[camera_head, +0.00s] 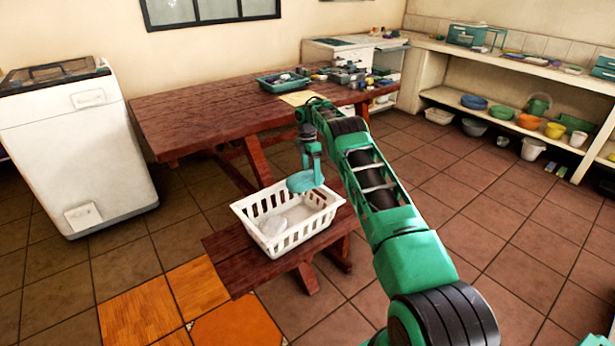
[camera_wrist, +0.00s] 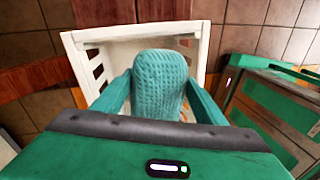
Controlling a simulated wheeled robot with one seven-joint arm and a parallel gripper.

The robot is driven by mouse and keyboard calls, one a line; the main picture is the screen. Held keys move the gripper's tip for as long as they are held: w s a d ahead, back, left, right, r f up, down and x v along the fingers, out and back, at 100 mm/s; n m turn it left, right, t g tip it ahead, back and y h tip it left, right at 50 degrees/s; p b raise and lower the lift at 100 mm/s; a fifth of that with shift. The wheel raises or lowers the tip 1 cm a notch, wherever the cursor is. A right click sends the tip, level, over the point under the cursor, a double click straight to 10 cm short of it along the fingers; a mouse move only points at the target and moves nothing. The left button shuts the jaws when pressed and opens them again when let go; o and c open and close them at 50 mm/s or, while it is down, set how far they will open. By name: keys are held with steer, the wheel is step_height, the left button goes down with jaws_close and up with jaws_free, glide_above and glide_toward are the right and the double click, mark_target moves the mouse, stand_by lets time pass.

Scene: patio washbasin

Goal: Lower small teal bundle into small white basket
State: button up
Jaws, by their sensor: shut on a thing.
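The small teal bundle (camera_head: 305,180) is a rounded, knitted-looking cloth. My gripper (camera_head: 311,163) is shut on it, pointing down. In the wrist view the bundle (camera_wrist: 160,80) sits between the two teal fingers (camera_wrist: 158,95). The small white basket (camera_head: 252,213) has slotted sides and stands on the low wooden bench. The bundle hangs over the right part of the basket, around rim height; I cannot tell whether its underside is below the rim. The basket's rim (camera_wrist: 130,33) also shows behind the bundle.
The bench (camera_head: 228,262) has bare wood left of the basket. A large wooden table (camera_head: 190,118) stands just behind, with a green tray (camera_head: 266,86) on it. A white washing machine (camera_head: 75,155) is at the left. Shelves with bowls line the right wall.

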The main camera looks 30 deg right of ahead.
steer(key=shift+s, duration=0.15)
stand_by(0.4)
steer(key=shift+w+f, duration=0.15)
steer(key=shift+f, duration=3.45)
steer(key=shift+w+f, duration=0.15)
steer(key=shift+f, duration=3.45)
steer(key=o, duration=1.2)
